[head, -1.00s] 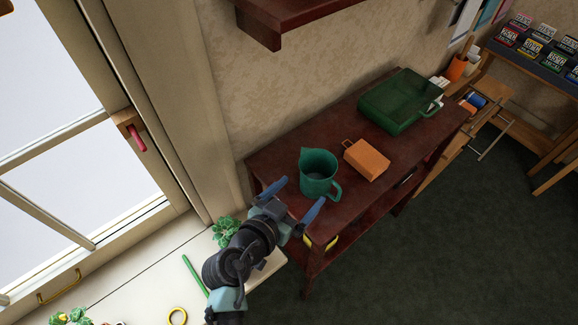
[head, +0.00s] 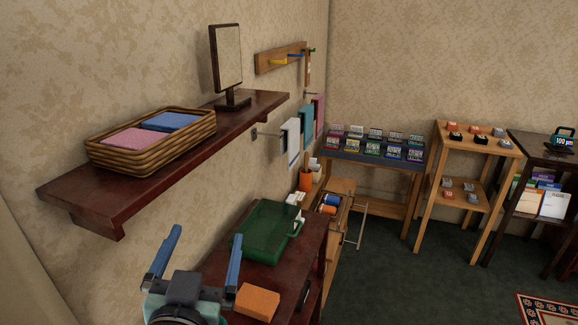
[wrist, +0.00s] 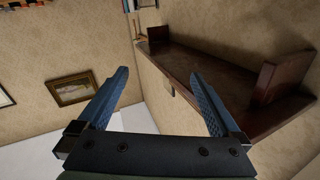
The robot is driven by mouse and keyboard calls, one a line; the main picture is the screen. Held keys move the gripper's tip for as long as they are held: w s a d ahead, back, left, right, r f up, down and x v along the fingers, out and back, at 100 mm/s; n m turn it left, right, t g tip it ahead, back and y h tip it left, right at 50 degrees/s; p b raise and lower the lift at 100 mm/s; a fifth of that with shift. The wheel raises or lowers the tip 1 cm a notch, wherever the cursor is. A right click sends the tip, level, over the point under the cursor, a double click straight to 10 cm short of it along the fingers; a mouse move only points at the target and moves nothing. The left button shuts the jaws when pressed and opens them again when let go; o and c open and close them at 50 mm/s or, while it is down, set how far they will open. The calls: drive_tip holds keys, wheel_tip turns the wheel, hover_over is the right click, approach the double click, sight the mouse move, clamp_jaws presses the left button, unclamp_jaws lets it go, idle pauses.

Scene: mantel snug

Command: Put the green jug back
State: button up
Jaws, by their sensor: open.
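The green jug is not visible in either view now. My gripper (head: 203,244) is at the lower left of the head view, with its two blue fingers spread and nothing between them. It shows in front of the left part of the dark red side table (head: 306,237), below the wall shelf in the picture. In the wrist view my gripper (wrist: 160,88) is also open and empty, with wall and a dark wooden shelf (wrist: 195,66) beyond the fingers.
The wall shelf (head: 72,192) holds a wicker basket (head: 180,150) of folded cloths and a mirror (head: 228,55), with bare wood at its near end. A green bin (head: 262,245) and orange box (head: 257,302) are on the side table. Dark carpet (head: 395,275) is clear at right.

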drive_tip(key=s+d+r+t, duration=0.1)
drive_tip(key=d+r+t, duration=0.15)
drive_tip(key=r, duration=0.65)
drive_tip(key=s+d+r+t, duration=0.15)
drive_tip(key=d+r, duration=0.25)
drive_tip(key=r, duration=0.5)
drive_tip(key=s+d+r+n+t, duration=0.1)
drive_tip(key=s+d+r+t, duration=0.1)
drive_tip(key=r, duration=0.5)
drive_tip(key=s+d+r+t, duration=0.3)
drive_tip(key=s+d+r, duration=0.1)
drive_tip(key=s+r, duration=0.3)
drive_tip(key=shift+r+n+h, duration=0.3)
drive_tip(key=shift+r+n, duration=0.1)
drive_tip(key=shift+r, duration=0.35)
drive_tip(key=shift+s, duration=0.1)
